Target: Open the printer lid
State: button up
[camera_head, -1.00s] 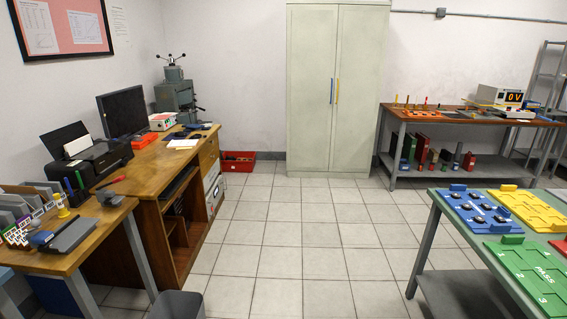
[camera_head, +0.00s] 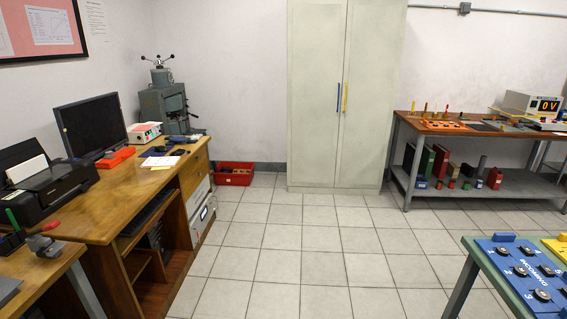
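The printer (camera_head: 45,184) is black and stands on the left end of the wooden desk (camera_head: 130,204), at the left edge of the head view. A white sheet (camera_head: 27,169) stands up at its back. I cannot tell from here whether its lid is open or shut. My gripper and arm do not show in the head view.
A monitor (camera_head: 93,127) and a red-trimmed box (camera_head: 144,132) stand on the desk beyond the printer. A side table (camera_head: 62,262) is at the near left. A table with blue and yellow trays (camera_head: 525,274) is at the near right. The tiled floor between is clear.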

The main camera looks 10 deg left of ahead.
aim_at(40, 183)
jog(key=u, duration=0.1)
jog(key=i, duration=1.15)
jog(key=u, duration=0.6)
jog(key=i, duration=1)
jog(key=u, duration=1.4)
jog(key=i, duration=0.95)
jog(key=u, duration=0.55)
